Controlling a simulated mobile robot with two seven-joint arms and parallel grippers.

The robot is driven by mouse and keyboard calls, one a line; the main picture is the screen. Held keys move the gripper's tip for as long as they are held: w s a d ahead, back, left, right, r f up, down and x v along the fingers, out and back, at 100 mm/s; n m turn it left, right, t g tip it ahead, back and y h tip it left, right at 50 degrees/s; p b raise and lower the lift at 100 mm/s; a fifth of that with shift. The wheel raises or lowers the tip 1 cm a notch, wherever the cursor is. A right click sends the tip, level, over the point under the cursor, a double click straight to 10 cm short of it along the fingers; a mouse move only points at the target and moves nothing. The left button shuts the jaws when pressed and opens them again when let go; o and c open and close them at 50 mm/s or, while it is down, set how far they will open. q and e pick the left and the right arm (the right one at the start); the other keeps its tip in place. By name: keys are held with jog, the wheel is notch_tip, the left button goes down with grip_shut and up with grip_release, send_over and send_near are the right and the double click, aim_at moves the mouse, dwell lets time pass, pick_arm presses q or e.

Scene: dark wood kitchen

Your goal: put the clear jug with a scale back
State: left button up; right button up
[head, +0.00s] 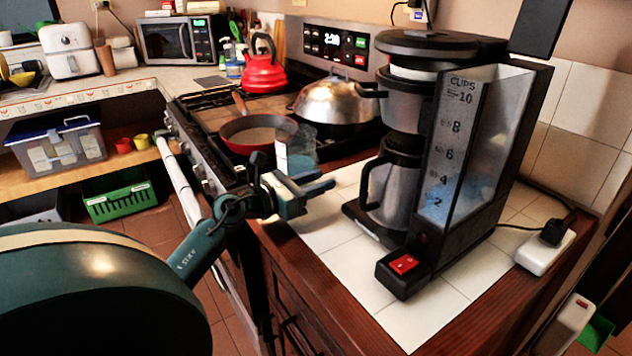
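A clear jug (297,147) shows just behind and above my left gripper (312,188), in front of the pan on the stove. Faint pale markings show on its side, and its lower part is hidden by the gripper. My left gripper is at the stove-side corner of the tiled counter, its fingers pointing right toward the coffee maker. The fingers overlap in this view, so I cannot tell whether they are open or closed on the jug. My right gripper is not in view.
A coffee maker (405,261) with a scaled water tank and a metal pot stands on the tiled counter (350,295). A power strip (546,251) lies at the right.

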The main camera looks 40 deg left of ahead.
pick_arm(q)
jog(key=shift+r, duration=0.2)
jog(key=b+v, duration=0.1)
jog(key=v, duration=0.9)
jog(key=shift+s+a+f+b, duration=0.1)
jog(key=shift+s+b, duration=0.25)
jog(key=shift+b, duration=0.05)
jog(key=shift+s+a, duration=0.2)
jog(key=shift+s, duration=0.45)
